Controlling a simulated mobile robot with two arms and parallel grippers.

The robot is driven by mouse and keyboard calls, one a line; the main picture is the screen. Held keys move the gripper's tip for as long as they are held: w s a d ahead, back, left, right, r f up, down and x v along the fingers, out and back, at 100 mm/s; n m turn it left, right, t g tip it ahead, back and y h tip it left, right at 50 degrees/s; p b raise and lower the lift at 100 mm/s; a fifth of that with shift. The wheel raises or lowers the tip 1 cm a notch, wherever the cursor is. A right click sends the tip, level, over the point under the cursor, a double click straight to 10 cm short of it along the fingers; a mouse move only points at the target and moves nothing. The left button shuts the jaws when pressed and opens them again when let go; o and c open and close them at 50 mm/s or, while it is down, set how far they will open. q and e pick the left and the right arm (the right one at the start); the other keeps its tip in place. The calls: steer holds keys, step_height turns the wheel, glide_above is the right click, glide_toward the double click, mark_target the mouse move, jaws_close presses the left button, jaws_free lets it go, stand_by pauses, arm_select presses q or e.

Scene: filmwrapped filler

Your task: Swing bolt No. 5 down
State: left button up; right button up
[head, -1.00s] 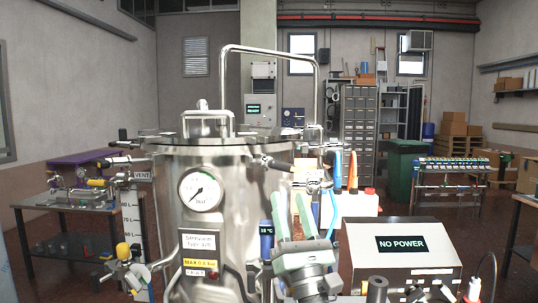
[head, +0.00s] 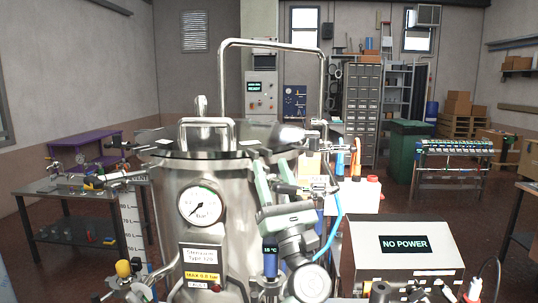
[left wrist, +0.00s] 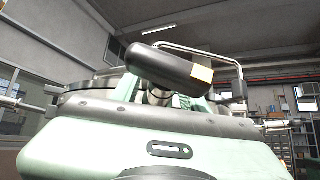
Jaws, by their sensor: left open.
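The steel vessel (head: 170,205) stands in the middle of the head view, with swing bolts around its lid (head: 175,143). No bolt number is readable, so I cannot tell which is No. 5. My left gripper (head: 271,172), with pale green fingers, points up at the front right of the lid rim. In the left wrist view a black rounded bolt handle (left wrist: 165,67) with a tan label lies across, just beyond the open fingers (left wrist: 165,92). The fingers are apart, and I cannot tell whether they touch it. My right gripper is not in view.
A pressure gauge (head: 201,205) and a blue cylinder (head: 270,258) are on the vessel's front, close to my left arm. A NO POWER box (head: 405,262) stands at the right. A tall steel handle (head: 268,43) rises over the lid.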

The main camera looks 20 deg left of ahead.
arm_select(q)
steer(key=shift+w+a+r, duration=0.1)
steer(key=shift+r, duration=0.05)
steer(key=shift+s, duration=0.2)
steer(key=c, duration=0.3)
jaws_close()
stand_by(0.9)
